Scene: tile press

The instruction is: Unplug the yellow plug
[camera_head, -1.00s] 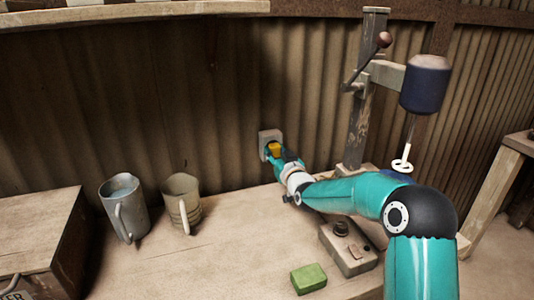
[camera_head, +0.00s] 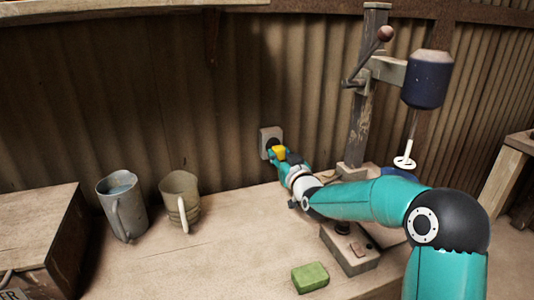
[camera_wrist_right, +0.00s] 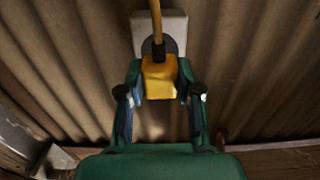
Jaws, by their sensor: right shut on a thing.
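The yellow plug (camera_head: 279,152) is at the wall socket (camera_head: 265,136), a pale box on the corrugated wall. My right gripper (camera_head: 280,155) is shut on the plug, with a finger on each side. In the right wrist view the yellow plug (camera_wrist_right: 159,78) sits between the green fingers of the gripper (camera_wrist_right: 159,74). The pale socket (camera_wrist_right: 174,24) with its dark round face is behind it, and a yellowish cord rises from the plug. The plug appears drawn off the socket face; its prongs are hidden. My left gripper is not in view.
A press (camera_head: 362,90) with a lever stands to the right, behind my right arm. A control box (camera_head: 348,252) and a green block (camera_head: 310,278) lie in front. The bench middle is clear.

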